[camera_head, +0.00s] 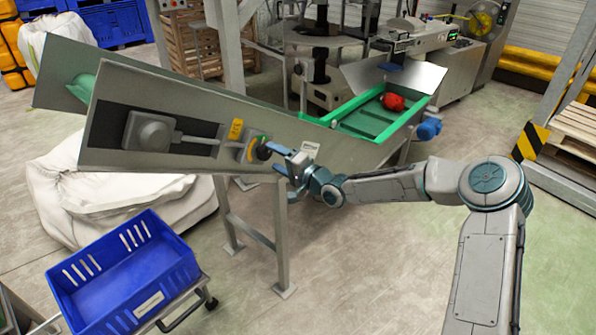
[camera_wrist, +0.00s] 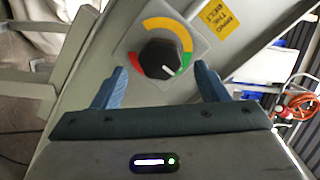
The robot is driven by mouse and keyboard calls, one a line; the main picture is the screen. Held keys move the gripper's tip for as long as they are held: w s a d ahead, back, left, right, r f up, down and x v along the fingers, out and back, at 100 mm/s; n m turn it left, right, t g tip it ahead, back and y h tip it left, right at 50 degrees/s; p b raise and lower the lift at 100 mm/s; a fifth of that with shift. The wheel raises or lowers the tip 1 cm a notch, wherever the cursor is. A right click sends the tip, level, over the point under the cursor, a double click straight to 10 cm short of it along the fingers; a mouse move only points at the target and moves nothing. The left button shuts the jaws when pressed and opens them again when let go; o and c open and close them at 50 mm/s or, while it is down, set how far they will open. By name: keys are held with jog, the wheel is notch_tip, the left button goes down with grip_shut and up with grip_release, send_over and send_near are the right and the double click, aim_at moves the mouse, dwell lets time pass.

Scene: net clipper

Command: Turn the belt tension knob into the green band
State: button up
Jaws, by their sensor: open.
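The black belt tension knob (camera_wrist: 160,57) sits on a square plate on the conveyor's metal side panel. An arc of colours surrounds it: red at left, yellow across the top and the green band (camera_wrist: 187,60) at right in the wrist view. A small white mark shows on the knob's lower right edge. Gaps show between fingers and knob; I cannot tell the remaining depth.
A yellow label (camera_wrist: 219,17) is beside the dial. A grey box with a conduit (camera_head: 150,131) is on the same panel, to the left. A blue crate (camera_head: 125,275) stands below left, and a white sack (camera_head: 100,195) lies behind it. Open floor lies below the conveyor.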

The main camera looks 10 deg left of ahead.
jog(key=b+v, duration=0.1)
jog(key=v, duration=0.9)
jog(key=shift+s+d, duration=0.15)
jog(key=shift+d, duration=0.1)
jog(key=s+d+f+n+g+h, duration=0.2)
jog(key=s+d+f+n+h, duration=0.1)
jog(key=d+f+h, duration=0.4)
jog(key=s+d+r+h, duration=0.1)
jog(key=s+d+h, duration=0.1)
jog(key=d+h, duration=0.25)
jog(key=s+d+r+h, duration=0.1)
jog(key=s+d+h, duration=0.2)
jog(key=d, duration=0.3)
jog(key=s+d+r+g, duration=0.1)
jog(key=s+d+r, duration=0.2)
jog(key=s, duration=0.4)
jog(key=s+d+r+g+h, duration=0.1)
jog(key=s+d+r, duration=0.2)
jog(key=s, duration=0.4)
jog(key=s+d+r+g, duration=0.1)
jog(key=s+d+r, duration=0.3)
jog(key=s, duration=0.4)
jog(key=shift+g, duration=0.3)
